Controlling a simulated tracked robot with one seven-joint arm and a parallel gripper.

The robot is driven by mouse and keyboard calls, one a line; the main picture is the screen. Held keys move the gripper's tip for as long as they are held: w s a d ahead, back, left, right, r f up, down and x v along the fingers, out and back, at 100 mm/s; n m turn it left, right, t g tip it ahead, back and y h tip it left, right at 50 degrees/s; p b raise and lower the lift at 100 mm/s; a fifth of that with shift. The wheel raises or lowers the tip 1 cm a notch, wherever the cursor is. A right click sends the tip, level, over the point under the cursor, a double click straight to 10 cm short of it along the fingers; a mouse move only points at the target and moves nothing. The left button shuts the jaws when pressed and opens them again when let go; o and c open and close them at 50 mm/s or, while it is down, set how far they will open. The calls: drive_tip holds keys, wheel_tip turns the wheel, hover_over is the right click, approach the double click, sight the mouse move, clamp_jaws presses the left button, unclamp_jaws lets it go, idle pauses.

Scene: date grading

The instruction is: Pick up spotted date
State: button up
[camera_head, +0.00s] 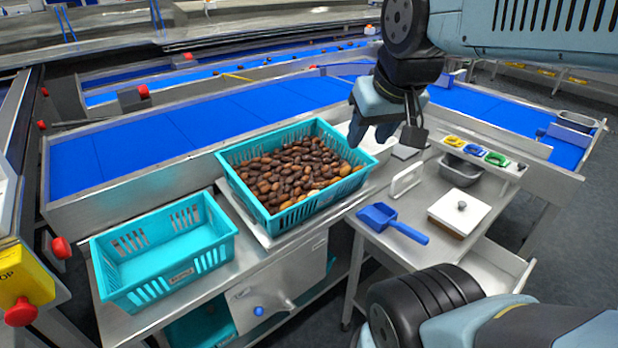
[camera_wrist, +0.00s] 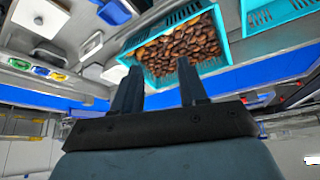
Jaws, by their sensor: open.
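Many brown dates (camera_head: 292,172) fill a turquoise crate (camera_head: 232,178) in the middle of the head view. A few lighter, yellowish dates lie at its right and front side. Spots on a single date are too small to make out. My gripper (camera_head: 370,138) hangs above and just past the right back corner of the crate. In the wrist view my gripper (camera_wrist: 158,80) shows two dark fingers spread apart with nothing between them. The dates (camera_wrist: 185,48) and crate (camera_wrist: 150,78) lie beyond the fingertips there.
An empty turquoise crate (camera_head: 215,255) stands left of the full one. A blue scoop (camera_head: 393,222), a white upright handle (camera_head: 406,180), a white lidded box (camera_head: 460,210) and a metal bowl (camera_head: 461,170) stand on the right bench. A blue conveyor (camera_head: 200,128) runs behind.

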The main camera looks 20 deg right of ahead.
drive_tip(key=shift+w, duration=0.15)
drive_tip(key=n+g+h, duration=0.3)
drive_tip(key=n+g, duration=0.1)
drive_tip(key=n, duration=1.9)
hover_over(318, 184)
drive_tip(key=f, duration=2.4)
drive_tip(key=shift+a, duration=0.35)
drive_tip(key=x, duration=0.3)
drive_tip(key=a+x, duration=0.1)
drive_tip(key=x, duration=0.1)
drive_tip(key=shift+f, duration=0.15)
drive_tip(key=shift+s+d+f, duration=0.1)
drive_tip(key=shift+s+f, duration=0.05)
drive_tip(key=shift+s, duration=0.15)
drive_tip(key=shift+c, duration=0.3)
